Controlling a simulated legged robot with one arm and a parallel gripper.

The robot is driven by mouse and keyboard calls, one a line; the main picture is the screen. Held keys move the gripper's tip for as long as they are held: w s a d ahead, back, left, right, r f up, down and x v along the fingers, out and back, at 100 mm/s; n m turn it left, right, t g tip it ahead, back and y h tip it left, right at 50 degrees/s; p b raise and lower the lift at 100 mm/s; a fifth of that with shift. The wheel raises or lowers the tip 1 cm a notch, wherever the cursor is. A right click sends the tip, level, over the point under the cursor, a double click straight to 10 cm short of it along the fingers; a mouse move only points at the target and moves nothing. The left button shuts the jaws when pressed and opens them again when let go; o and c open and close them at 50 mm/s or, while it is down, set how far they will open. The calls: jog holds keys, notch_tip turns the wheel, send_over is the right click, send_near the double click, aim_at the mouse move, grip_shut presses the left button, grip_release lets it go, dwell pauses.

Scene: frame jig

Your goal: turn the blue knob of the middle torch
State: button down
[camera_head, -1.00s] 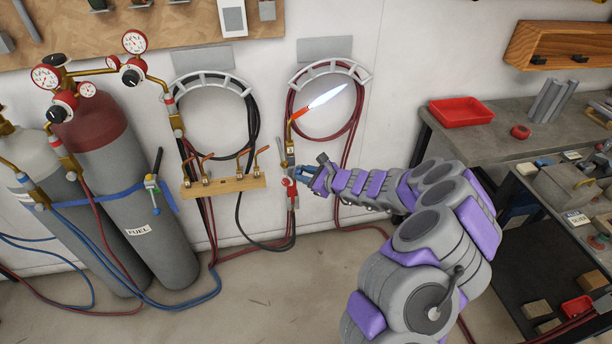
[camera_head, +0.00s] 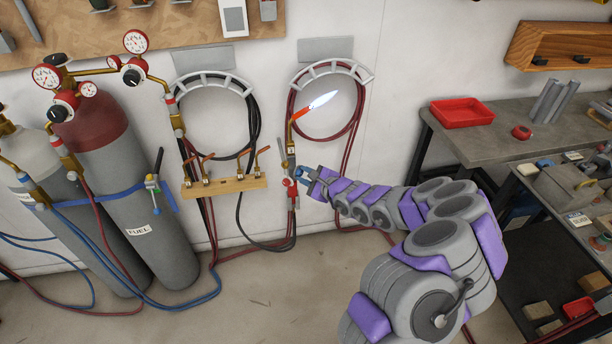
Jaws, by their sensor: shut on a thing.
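A lit torch (camera_head: 291,160) stands upright against the wall, right of the wooden rack, with an orange and pale blue flame (camera_head: 318,102) at its tip. It has a red knob (camera_head: 288,182) low on its left side. The blue knob (camera_head: 301,171) is on its right side, small and mostly covered by my gripper (camera_head: 306,175). My gripper reaches in from the right and is shut on the blue knob. The finger contact is too small to see clearly.
A wooden rack (camera_head: 223,186) with brass torch tips is left of the lit torch. Coiled hoses (camera_head: 254,130) hang on the wall. Gas cylinders (camera_head: 103,150) with gauges stand at the left. A workbench (camera_head: 490,145) with a red tray (camera_head: 462,112) is right.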

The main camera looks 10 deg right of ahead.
jog(key=shift+f, duration=0.1)
jog(key=c, duration=0.9)
grip_release()
jog(key=shift+v, duration=0.75)
jog(key=p+v, duration=0.4)
jog(key=v, duration=1.2)
jog(key=shift+w, duration=0.1)
